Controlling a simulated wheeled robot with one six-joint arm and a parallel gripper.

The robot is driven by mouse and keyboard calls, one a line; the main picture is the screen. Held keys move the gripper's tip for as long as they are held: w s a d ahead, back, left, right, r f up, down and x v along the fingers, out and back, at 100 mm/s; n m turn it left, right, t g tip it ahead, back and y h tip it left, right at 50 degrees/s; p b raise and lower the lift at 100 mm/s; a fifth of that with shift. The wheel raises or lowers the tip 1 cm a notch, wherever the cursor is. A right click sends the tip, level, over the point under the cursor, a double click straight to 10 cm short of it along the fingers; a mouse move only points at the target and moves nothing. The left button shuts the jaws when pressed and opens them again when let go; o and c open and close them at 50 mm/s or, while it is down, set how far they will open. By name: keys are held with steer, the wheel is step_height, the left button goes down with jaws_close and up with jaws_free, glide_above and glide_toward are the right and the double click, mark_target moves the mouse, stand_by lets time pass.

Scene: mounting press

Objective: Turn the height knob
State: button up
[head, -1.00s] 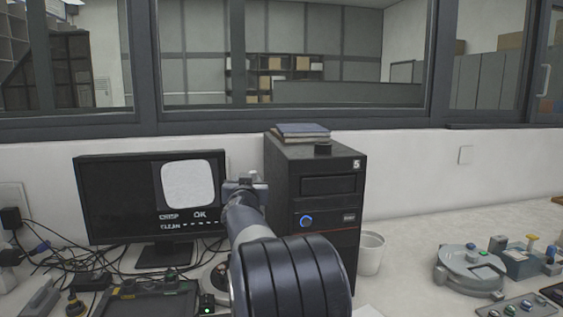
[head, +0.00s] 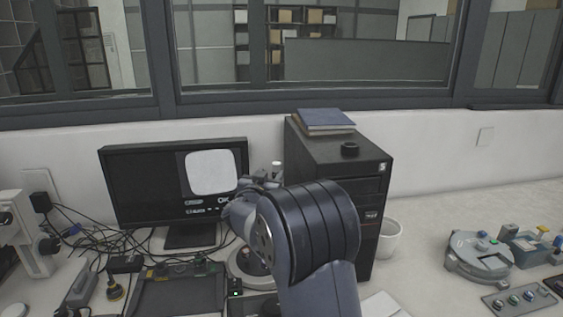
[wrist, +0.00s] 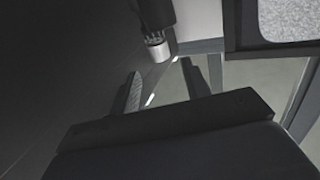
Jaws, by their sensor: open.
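A dark cylinder with a ridged silver end (wrist: 157,42) hangs just ahead of my gripper (wrist: 163,88) in the wrist view. I cannot tell whether it is the height knob. My fingers are apart with nothing between them, and the cylinder lies beyond their tips. In the head view my gripper (head: 262,182) is partly hidden by my own arm, in front of the monitor's right edge. A round-based stand (head: 238,282) shows below it, mostly covered by my arm. A small pale cylinder top (head: 277,169) shows just behind the gripper.
A monitor (head: 122,190) with a pale picture on its screen stands to the left. A black computer tower (head: 325,165) with books on top stands close to the right of my arm. Cables (head: 100,238) tangle at left. A white cup (head: 389,240) stands right of the tower.

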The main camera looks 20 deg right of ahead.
mark_target(276, 166)
steer(key=p+x, duration=0.1)
steer(key=x, duration=0.6)
steer(key=shift+w+d, duration=0.15)
steer(key=shift+w, duration=0.15)
steer(key=c, duration=0.9)
steer(key=shift+c, duration=0.2)
steer(key=shift+d+n+t+y+b, duration=0.1)
steer(key=shift+n+t+y+b, duration=0.2)
steer(key=shift+y+b, duration=0.15)
steer(key=shift+n+t+y+b, duration=0.4)
steer(key=shift+y+b, duration=0.15)
steer(key=shift+b, duration=0.15)
steer(key=shift+r, duration=0.1)
steer(key=o, duration=0.9)
